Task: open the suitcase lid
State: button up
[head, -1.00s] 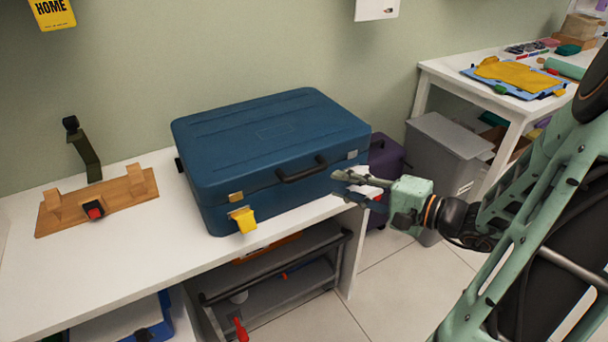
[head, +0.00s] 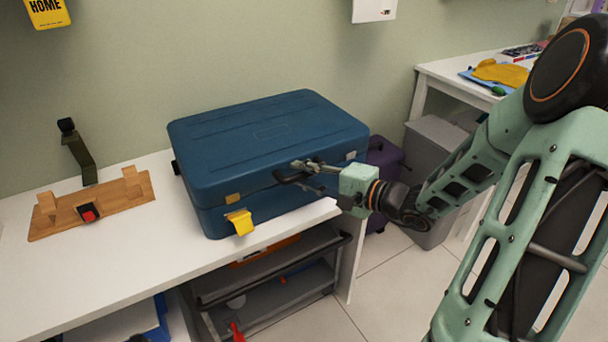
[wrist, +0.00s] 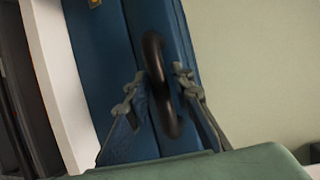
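The closed blue suitcase (head: 265,135) lies flat on the white bench. Its black handle (head: 284,177) is on the front face and also shows in the wrist view (wrist: 153,60). A metal latch (head: 233,198) is at the front left, with a yellow tag (head: 241,222) hanging below it; another latch (head: 351,155) is at the front right. My gripper (head: 302,174) is in front of the suitcase at the handle. In the wrist view its fingers (wrist: 156,85) are apart, one on each side of the handle. I cannot tell whether either finger touches it.
A wooden board (head: 95,205) with a dark, red-topped piece lies left of the suitcase. The white bench top (head: 110,250) is clear in front of it. A purple case (head: 383,160) and grey bin (head: 432,160) stand on the floor at the right. The wall is close behind.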

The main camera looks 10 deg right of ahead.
jog(key=shift+c, duration=0.4)
grip_shut()
